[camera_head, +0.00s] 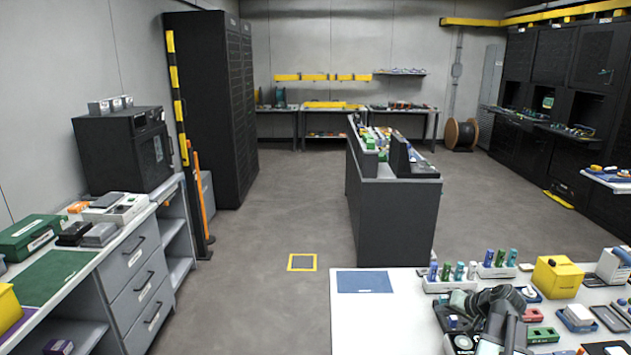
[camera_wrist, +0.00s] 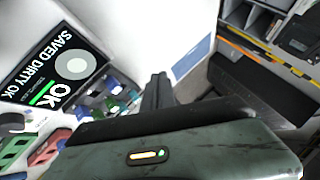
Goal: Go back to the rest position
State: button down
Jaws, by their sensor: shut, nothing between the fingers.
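My gripper (camera_wrist: 157,90) points out over the white bench (camera_head: 350,320) in the wrist view, with its dark fingers together and nothing held between them. Its grey-green housing fills the bottom of that view and carries a small lit indicator. In the head view my dark arm (camera_head: 490,305) is folded low at the bottom right, among the items on the white bench. The fingertips are hard to make out there. A blue mat (camera_head: 364,281) lies on the bench to the left of the arm and is bare.
A black panel reading "SAVED DIRTY OK" (camera_wrist: 62,65) is left of the fingers. A yellow box (camera_head: 557,278) and several coloured bottles crowd the bench. A dark island (camera_head: 395,215) stands beyond. Open floor (camera_head: 265,255) lies between it and the left workbench (camera_head: 130,270).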

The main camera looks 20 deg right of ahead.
jog(key=w+a+f+n+g+y, duration=0.1)
jog(key=w+a+n, duration=0.15)
jog(key=a, duration=0.95)
jog(key=w+a+f+n+g+y, duration=0.1)
jog(key=w+a+f+n+g, duration=0.15)
jog(key=a, duration=0.95)
jog(key=w+a+n+g+y, duration=0.1)
jog(key=w+a+n, duration=0.15)
jog(key=a, duration=0.95)
jog(key=s+a+f+n+g+h, duration=0.25)
jog(key=s+a, duration=0.25)
jog(key=a, duration=0.6)
jog(key=s+d+m+g, duration=0.1)
jog(key=s+d, duration=0.1)
jog(key=s+d+f+m+g+h, duration=0.1)
jog(key=d, duration=0.1)
jog(key=shift+s+d+m+h, duration=0.15)
jog(key=shift+s+m+h, duration=0.15)
jog(key=shift+s, duration=0.1)
